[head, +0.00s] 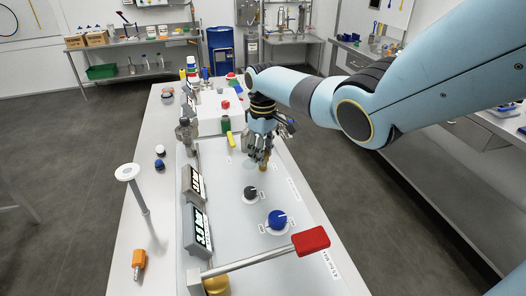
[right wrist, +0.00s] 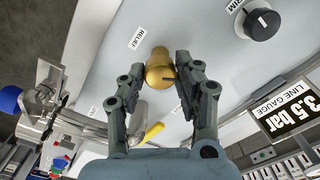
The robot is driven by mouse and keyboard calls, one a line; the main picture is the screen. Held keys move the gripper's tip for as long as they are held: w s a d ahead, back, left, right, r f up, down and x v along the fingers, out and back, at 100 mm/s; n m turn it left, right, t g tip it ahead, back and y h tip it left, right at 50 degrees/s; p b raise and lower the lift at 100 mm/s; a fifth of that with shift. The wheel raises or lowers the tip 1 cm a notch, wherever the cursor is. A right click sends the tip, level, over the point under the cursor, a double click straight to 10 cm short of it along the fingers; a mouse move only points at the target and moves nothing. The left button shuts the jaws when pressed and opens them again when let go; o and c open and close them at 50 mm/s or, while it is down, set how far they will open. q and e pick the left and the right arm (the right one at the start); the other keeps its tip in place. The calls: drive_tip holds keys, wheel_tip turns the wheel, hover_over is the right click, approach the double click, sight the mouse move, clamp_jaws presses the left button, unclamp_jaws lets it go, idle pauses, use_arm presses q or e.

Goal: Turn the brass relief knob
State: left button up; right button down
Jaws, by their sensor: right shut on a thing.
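The brass relief knob (right wrist: 158,72) stands on the light panel beside a label reading RELIEF in the right wrist view. In the head view it shows as a small brass spot (head: 263,168) under my right gripper. My right gripper (right wrist: 163,76) is shut on the knob, with one finger on each side of it. In the head view the right gripper (head: 262,158) points down at the panel. My left gripper is in neither view.
A black knob (head: 250,193) and a blue knob (head: 277,220) are on the panel nearer me. A red-handled lever (head: 311,240) crosses the front. Two tilted gauge displays (head: 197,228) stand at the panel's left edge. A yellow handle (head: 231,139) lies behind the gripper.

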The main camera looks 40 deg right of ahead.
drive_tip(key=shift+w, duration=0.1)
idle(0.3)
drive_tip(key=c, duration=0.9)
unclamp_jaws()
drive_tip(key=shift+c, duration=0.2)
wheel_tip(320, 180, up, 12)
